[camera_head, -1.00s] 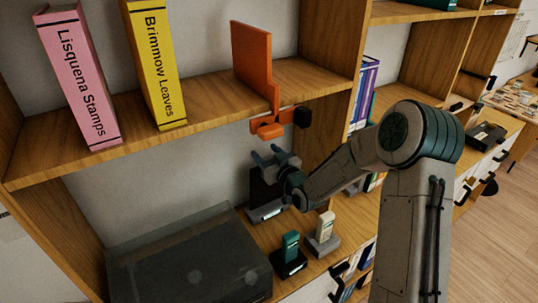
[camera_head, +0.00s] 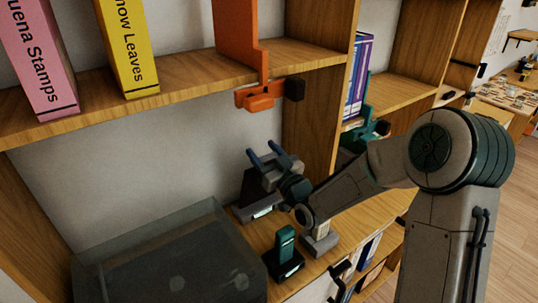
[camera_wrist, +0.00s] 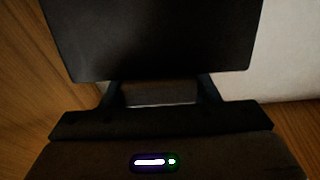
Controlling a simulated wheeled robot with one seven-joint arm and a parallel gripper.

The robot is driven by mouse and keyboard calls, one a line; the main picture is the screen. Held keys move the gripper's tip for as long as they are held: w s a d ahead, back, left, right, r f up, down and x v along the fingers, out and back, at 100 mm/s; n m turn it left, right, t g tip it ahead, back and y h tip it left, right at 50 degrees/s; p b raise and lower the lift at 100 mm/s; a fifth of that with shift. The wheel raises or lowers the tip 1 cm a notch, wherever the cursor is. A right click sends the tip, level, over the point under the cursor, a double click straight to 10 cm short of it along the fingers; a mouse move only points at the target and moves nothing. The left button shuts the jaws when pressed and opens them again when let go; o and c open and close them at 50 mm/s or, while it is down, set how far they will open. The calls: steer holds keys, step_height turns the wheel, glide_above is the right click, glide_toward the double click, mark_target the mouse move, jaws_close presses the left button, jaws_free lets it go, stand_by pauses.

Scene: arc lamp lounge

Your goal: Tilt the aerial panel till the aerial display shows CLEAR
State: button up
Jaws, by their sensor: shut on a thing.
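The aerial panel (camera_head: 249,188) is a dark flat plate tilted above a dark base on the lower shelf, beside the upright divider. In the wrist view the panel (camera_wrist: 150,40) fills the upper middle, with two brackets joining it to the base (camera_wrist: 90,125). The aerial display (camera_wrist: 155,162) on the base front glows with a whitish bar and a small green mark; I cannot read any word. In the head view the display (camera_head: 262,212) is a small pale strip. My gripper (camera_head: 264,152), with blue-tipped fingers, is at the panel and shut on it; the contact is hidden.
A teal handset (camera_head: 285,243) and a pale handset (camera_head: 323,226) stand in cradles close in front. A dark translucent box (camera_head: 165,265) fills the lower left. An orange bracket (camera_head: 262,97) with a black knob hangs from the upper shelf above my gripper.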

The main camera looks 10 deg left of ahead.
steer(key=o, duration=1.4)
steer(key=shift+d, duration=0.1)
steer(key=b+v, duration=0.3)
steer(key=v, duration=1)
steer(key=shift+s+d, duration=0.2)
steer(key=shift+s, duration=0.05)
steer(key=shift+f, duration=0.1)
